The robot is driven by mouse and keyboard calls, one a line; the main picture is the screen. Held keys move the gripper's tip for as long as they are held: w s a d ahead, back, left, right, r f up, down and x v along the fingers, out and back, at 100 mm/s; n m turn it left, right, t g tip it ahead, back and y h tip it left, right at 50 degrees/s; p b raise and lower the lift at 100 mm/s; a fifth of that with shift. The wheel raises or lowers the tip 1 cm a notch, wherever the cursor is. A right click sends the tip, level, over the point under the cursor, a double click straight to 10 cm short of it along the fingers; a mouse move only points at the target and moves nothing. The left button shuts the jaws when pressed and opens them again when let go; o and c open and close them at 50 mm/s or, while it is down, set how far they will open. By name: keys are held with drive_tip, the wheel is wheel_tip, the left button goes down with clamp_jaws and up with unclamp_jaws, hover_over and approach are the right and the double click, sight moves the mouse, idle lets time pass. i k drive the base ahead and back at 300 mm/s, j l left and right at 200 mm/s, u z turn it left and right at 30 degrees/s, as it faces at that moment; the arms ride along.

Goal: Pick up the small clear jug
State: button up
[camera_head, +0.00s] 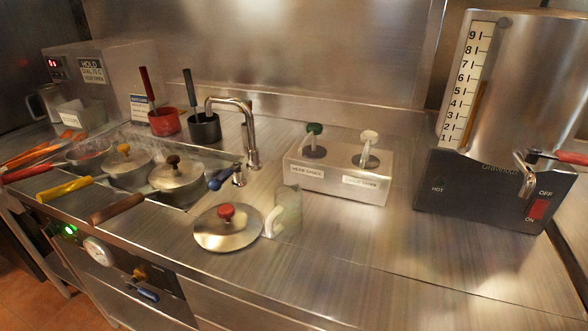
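The small clear jug (290,214) stands upright on the steel counter in the middle of the view. It is see-through and faint, with a pale handle (272,221) on its left side. It stands just right of a round steel lid with a red knob (228,228); the handle reaches close to the lid's rim, and I cannot tell if they touch. My gripper is not in view.
A sauce dispenser box (338,184) with two pump knobs stands behind the jug. A tap (250,135) and sunken pots with long handles (178,178) are to the left. A large urn (515,90) stands at right. The counter in front and right of the jug (400,270) is clear.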

sight(288, 212)
drive_tip(key=j+u, duration=0.1)
drive_tip(key=u, duration=1.25)
drive_tip(key=i+u, duration=0.25)
drive_tip(key=i+l, duration=0.1)
drive_tip(key=l, duration=0.3)
drive_tip(key=i, duration=0.05)
